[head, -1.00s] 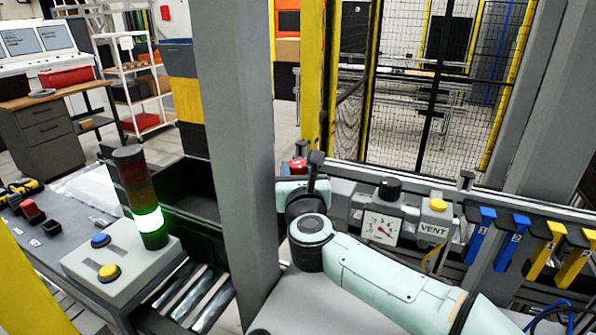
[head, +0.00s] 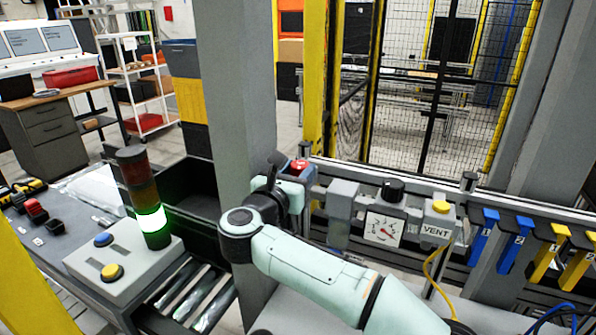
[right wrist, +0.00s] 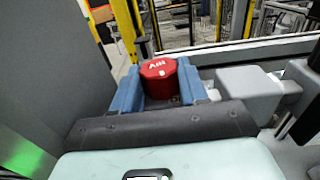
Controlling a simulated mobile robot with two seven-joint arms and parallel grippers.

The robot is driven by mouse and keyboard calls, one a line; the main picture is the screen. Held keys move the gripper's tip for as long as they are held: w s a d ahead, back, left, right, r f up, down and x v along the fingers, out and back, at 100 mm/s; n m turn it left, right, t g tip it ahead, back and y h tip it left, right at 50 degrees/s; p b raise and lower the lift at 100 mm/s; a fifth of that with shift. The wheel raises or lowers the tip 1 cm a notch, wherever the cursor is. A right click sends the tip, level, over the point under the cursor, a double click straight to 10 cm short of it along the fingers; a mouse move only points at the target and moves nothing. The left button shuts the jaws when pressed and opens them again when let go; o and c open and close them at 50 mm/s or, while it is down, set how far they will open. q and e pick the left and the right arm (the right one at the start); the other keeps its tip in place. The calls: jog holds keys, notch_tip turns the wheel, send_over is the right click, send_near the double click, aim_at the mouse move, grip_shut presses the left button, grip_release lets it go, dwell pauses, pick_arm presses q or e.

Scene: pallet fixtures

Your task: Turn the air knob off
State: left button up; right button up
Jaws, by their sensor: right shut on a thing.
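The red air knob (head: 299,167) sits at the left end of the fixture rail, just right of the grey post. In the right wrist view the red knob (right wrist: 158,72) carries white lettering and stands between two blue fingers. My right gripper (head: 291,182) reaches it from the left and front, low beside the post, and is shut on the knob. The same gripper (right wrist: 160,84) fills the lower middle of the wrist view. The knob's lower part is partly hidden by the fingers. My left gripper is not in view.
The grey post (head: 238,110) stands close left of my right gripper. A lit green stack light (head: 152,220) stands at left.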

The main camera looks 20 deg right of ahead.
jog(key=shift+m+g+h, duration=0.3)
jog(key=shift+g, duration=0.1)
jog(key=o, duration=1.1)
jog(key=shift+c, duration=0.2)
jog(key=shift+s+a, duration=0.3)
jog(key=shift+a, duration=0.15)
jog(key=b+v, duration=0.3)
jog(key=v, duration=0.9)
jog(key=shift+s, duration=0.15)
